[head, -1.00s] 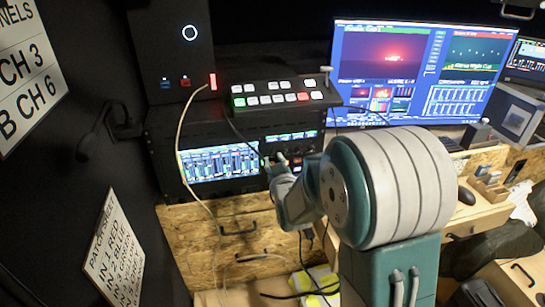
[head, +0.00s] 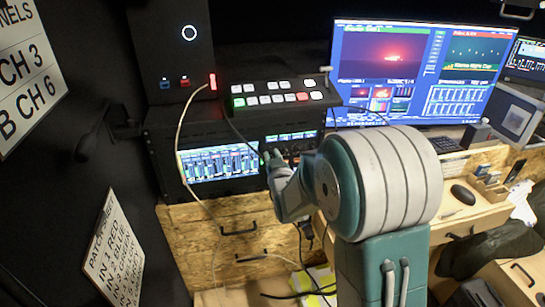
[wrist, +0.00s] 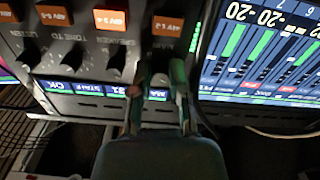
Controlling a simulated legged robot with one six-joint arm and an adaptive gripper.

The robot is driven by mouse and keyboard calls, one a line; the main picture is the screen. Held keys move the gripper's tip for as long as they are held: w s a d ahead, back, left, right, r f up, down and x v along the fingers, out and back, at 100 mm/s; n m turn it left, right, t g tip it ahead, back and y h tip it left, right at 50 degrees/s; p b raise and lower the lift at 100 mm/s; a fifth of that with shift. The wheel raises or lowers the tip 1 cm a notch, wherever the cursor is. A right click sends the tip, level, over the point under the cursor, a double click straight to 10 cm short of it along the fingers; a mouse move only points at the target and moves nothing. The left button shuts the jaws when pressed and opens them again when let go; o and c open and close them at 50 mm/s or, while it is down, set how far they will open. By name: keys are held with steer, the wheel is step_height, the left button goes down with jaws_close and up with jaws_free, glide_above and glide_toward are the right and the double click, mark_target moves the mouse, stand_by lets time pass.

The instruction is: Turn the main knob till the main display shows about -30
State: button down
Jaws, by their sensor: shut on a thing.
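My gripper (wrist: 159,84) is shut on a dark knob at the end of a row on the audio panel (wrist: 92,22). The fingers hide most of this knob. The label under it is partly covered and seems to begin "MA". In the head view my gripper is small at the panel, just right of the lit meter screen (head: 218,163). In the wrist view that screen (wrist: 262,50) is upside down, with green bars and figures like "-20" at its top edge. I cannot tell which figure is the main display's reading.
Other knobs (wrist: 117,63) stand close beside my gripper, with orange buttons (wrist: 110,20) behind them. A button console (head: 280,95) sits on top of the rack. A pale cable (head: 180,130) hangs over the rack front. Wooden drawers (head: 220,215) are below.

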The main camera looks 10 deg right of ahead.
steer(key=c, duration=0.9)
jaws_free()
steer(key=s, duration=1.2)
steer(key=shift+a+f, duration=0.1)
steer(key=s+r+g, duration=0.1)
steer(key=s+g, duration=0.3)
steer(key=s, duration=0.4)
steer(key=s+r+m+g, duration=0.1)
steer(key=s+g, duration=0.3)
steer(key=s, duration=0.4)
steer(key=s+r+m+g, duration=0.1)
steer(key=s+r+g, duration=0.2)
steer(key=s, duration=0.5)
steer(key=shift+s+g, duration=0.15)
steer(key=shift+g, duration=0.55)
